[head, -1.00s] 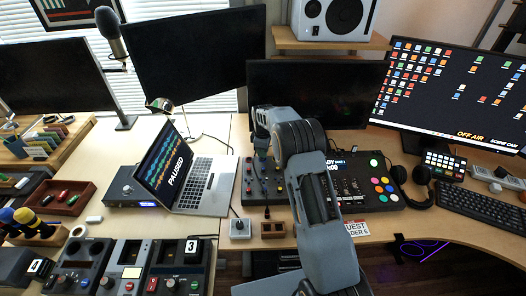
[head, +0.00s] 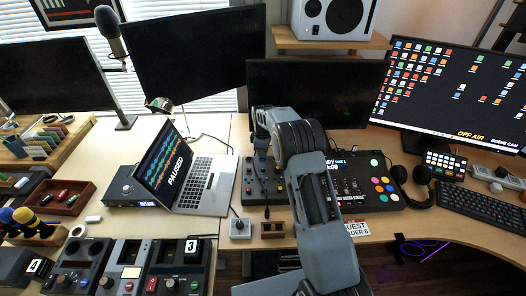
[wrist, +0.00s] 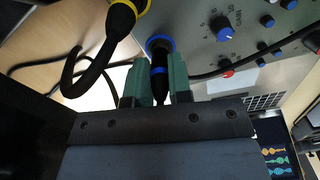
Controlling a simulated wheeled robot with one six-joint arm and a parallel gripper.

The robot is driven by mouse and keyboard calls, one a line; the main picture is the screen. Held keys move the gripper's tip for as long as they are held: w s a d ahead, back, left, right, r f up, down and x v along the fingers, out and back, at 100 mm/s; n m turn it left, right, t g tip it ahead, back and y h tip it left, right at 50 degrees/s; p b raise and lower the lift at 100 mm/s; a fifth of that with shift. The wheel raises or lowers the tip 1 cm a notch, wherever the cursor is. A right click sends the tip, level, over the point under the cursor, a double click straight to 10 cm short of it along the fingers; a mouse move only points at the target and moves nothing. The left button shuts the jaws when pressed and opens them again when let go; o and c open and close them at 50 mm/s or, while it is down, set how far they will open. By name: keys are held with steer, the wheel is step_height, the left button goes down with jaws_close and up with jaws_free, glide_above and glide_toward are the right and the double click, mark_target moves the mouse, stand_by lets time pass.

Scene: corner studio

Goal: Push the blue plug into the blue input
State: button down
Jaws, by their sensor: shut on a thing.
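The blue plug (wrist: 159,82), a black plug with a blue ring, is between the green fingers of my gripper (wrist: 154,83) in the wrist view. My gripper is shut on it. The blue input (wrist: 159,42), a socket with a blue collar on the grey panel, is directly ahead of the plug. The plug is in line with the input and its front end meets the collar; I cannot tell how deep it sits. In the head view my arm hides the plug, the input and my fingertips.
A black plug with a yellow ring (wrist: 121,20) and its cable are close left of my gripper. The grey mixer panel (wrist: 215,60) has blue knobs near the input. A laptop (head: 205,185) stands left of the mixer and a dark monitor (head: 345,92) behind my arm.

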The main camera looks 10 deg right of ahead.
steer(key=shift+f, duration=0.4)
steer(key=c, duration=1)
jaws_free()
steer(key=shift+o, duration=0.2)
steer(key=shift+r, duration=0.15)
step_height(320, 180, up, 14)
steer(key=shift+f+b, duration=0.2)
steer(key=shift+b, duration=0.15)
